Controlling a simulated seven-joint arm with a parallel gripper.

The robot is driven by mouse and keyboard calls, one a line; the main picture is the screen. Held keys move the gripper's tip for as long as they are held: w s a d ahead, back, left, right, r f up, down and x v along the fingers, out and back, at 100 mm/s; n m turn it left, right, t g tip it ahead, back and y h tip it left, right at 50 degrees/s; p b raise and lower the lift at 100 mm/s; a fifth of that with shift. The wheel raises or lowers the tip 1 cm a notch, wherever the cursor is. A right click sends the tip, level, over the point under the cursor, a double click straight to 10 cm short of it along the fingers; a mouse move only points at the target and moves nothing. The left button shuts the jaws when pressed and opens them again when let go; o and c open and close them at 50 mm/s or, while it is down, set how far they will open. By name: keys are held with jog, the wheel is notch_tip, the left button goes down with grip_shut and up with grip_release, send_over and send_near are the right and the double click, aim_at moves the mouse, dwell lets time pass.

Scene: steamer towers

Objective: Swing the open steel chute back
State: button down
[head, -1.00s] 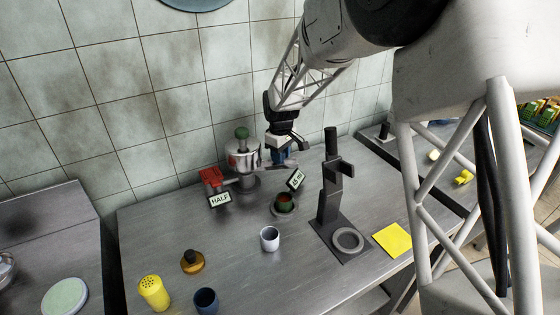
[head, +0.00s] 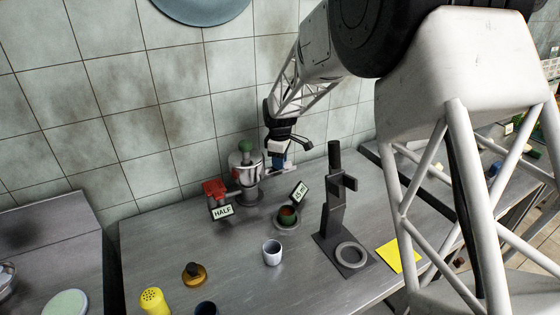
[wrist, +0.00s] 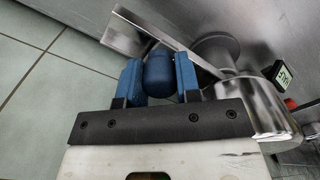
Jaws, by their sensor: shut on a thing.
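The steel chute (wrist: 142,32) is a flat, straight-edged metal trough sticking out from a round steel machine (head: 247,178) with a green knob on top. In the wrist view the machine's polished body (wrist: 255,105) fills the right side. My gripper (head: 278,162) is to the right of the machine, near the tiled wall. In the wrist view my gripper's blue fingers (wrist: 159,78) are shut on a dark blue rounded knob (wrist: 159,70) beside the chute. How the knob joins the chute is hidden by the fingers.
A red block (head: 213,188) and a HALF sign (head: 222,212) stand left of the machine. A green cup (head: 288,213) with a 45 ml sign (head: 300,191) is in front. A white cup (head: 272,254) and a dark stand (head: 336,220) are nearer. The tiled wall (head: 185,130) is close behind.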

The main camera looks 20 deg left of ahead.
jog(key=c, duration=0.8)
grip_release()
jog(key=shift+r, duration=3.95)
